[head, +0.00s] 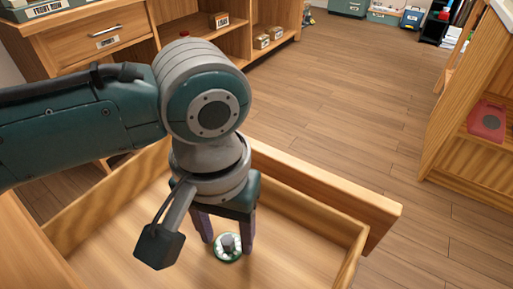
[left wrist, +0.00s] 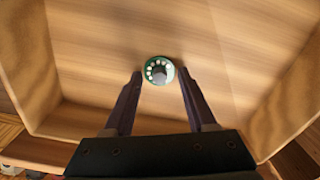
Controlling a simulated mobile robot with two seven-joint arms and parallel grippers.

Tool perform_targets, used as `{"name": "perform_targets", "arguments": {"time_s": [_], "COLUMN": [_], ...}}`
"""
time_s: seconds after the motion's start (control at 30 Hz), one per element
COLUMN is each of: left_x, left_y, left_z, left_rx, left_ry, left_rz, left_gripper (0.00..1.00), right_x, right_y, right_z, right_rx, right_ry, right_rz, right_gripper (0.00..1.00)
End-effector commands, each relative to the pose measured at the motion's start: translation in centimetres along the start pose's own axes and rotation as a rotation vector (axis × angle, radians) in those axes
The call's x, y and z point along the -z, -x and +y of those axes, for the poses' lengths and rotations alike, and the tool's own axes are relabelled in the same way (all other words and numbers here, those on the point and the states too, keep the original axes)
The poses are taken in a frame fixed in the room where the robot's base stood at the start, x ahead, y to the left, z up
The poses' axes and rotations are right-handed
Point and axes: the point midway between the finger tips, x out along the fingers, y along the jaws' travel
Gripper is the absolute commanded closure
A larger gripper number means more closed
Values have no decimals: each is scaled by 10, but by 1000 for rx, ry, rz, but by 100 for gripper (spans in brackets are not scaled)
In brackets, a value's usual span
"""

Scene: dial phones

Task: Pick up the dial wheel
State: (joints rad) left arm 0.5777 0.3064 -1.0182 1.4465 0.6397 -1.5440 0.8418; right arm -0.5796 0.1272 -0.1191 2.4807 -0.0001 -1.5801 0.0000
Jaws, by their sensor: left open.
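The dial wheel (head: 229,247) is a small round green disc with a ring of white spots and a grey hub. It lies on the floor of an open wooden drawer (head: 310,240). My left gripper (head: 226,243) points down into the drawer, open, with its two dark fingers on either side of the wheel in the head view. In the left wrist view the wheel (left wrist: 159,71) shows centred just beyond the fingertips of the gripper (left wrist: 159,76). No contact is visible, and the exact height gap is hard to tell. My right gripper is not in view.
The drawer's front panel (head: 330,190) and side walls surround the gripper. A wooden cabinet (head: 110,35) with small boxes on its shelves stands at the back left. Another wooden shelf unit at the right holds a red item (head: 487,121). The wood floor (head: 340,85) between them is clear.

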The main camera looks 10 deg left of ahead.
Motion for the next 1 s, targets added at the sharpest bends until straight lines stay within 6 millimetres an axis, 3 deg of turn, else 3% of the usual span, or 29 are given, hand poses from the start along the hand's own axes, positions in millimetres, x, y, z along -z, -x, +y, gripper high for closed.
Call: {"name": "perform_targets", "arguments": {"time_s": [0.23, 0.7, 1.0], "left_x": [0, 0, 0], "left_y": [0, 0, 0], "left_z": [0, 0, 0], "left_rx": [-1, -1, -1], "left_ry": [-1, 0, 0], "left_rz": [1, 1, 1], "left_gripper": [46, 99, 100], "right_x": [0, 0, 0], "right_y": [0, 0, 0], "right_z": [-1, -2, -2], "right_rx": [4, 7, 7], "right_ry": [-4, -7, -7], "right_rz": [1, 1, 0], "right_gripper": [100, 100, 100]}}
